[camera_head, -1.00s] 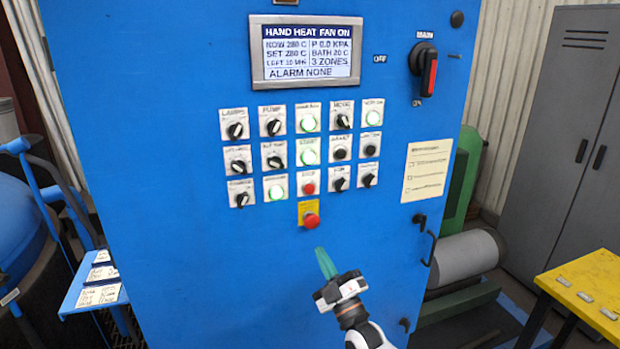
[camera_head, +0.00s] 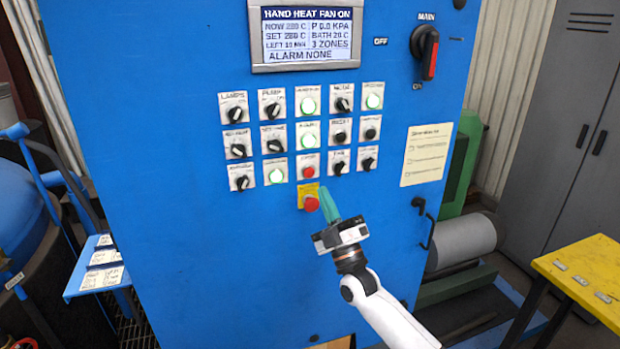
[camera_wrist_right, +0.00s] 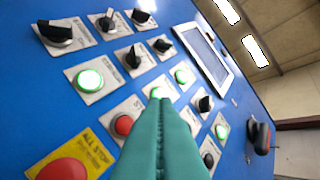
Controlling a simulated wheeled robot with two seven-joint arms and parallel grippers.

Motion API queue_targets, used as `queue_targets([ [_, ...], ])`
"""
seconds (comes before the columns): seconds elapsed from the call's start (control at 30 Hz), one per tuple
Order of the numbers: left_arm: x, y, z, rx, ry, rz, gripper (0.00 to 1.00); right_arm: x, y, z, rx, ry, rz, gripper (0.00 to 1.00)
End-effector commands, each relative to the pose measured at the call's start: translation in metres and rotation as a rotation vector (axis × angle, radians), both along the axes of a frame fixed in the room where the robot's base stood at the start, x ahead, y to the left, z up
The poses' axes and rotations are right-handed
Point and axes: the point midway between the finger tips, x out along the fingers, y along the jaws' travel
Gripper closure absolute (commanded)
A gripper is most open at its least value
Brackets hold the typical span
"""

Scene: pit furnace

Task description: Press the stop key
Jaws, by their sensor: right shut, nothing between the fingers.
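The stop key is a red button (camera_head: 308,172) on a white plate in the lowest key row of the blue panel. In the right wrist view it is the red button (camera_wrist_right: 124,124) just left of my fingers, its label partly hidden by them. My right gripper (camera_head: 325,191) has green fingers, shut and empty, pointing up at the panel just below and right of the stop key. In the right wrist view the shut fingertips (camera_wrist_right: 160,104) overlap the panel near a lit green button; contact cannot be told. My left gripper is not in view.
A larger red button (camera_head: 311,204) on a yellow plate sits just below the stop key, close left of my fingers. Several black knobs and lit green buttons surround it. A display (camera_head: 306,42) is above and a main switch (camera_head: 425,55) upper right. A yellow table (camera_head: 590,262) stands right.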

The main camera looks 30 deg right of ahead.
Motion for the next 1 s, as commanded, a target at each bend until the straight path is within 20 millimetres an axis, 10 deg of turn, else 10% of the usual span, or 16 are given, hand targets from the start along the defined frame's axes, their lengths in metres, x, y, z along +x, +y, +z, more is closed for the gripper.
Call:
queue_targets([
  [0.43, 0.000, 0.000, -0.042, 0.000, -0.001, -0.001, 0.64, 0.055, -0.013, -0.003, -0.001, -0.002, -0.001, 1.00],
  [1.0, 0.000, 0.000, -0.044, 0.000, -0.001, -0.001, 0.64, 0.062, -0.015, 0.000, 0.000, 0.000, 0.000, 1.00],
])
